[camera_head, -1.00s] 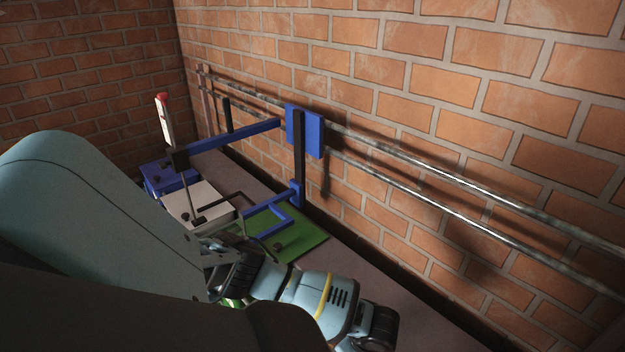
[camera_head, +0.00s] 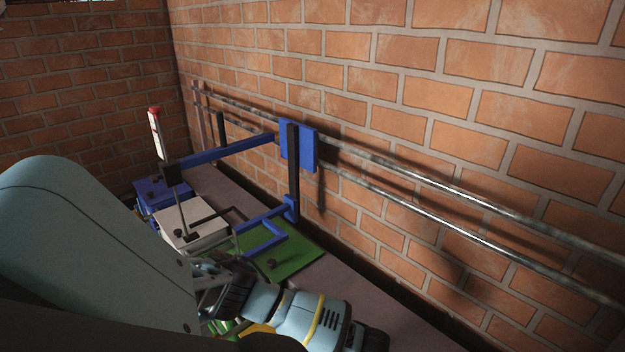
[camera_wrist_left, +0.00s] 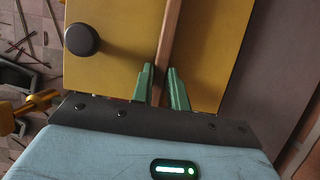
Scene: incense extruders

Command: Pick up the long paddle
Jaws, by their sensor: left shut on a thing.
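My left gripper (camera_wrist_left: 163,82) shows in the left wrist view, its two green fingers shut on a thin brown wooden bar that looks like the long paddle's handle (camera_wrist_left: 171,30). The bar runs up out of the picture over a yellow surface, so its far end is out of view. I cannot tell whether the bar touches that surface. In the head view my left arm covers the lower left, and the gripper's fingers and the paddle cannot be made out. My right gripper is not in view.
The yellow panel (camera_wrist_left: 220,40) carries a round black knob (camera_wrist_left: 81,39) left of the bar. In the head view a green board (camera_head: 300,252), a white box (camera_head: 205,217) and a blue box (camera_head: 152,196) stand along a brick wall. Metal rails (camera_head: 430,217) run along the wall.

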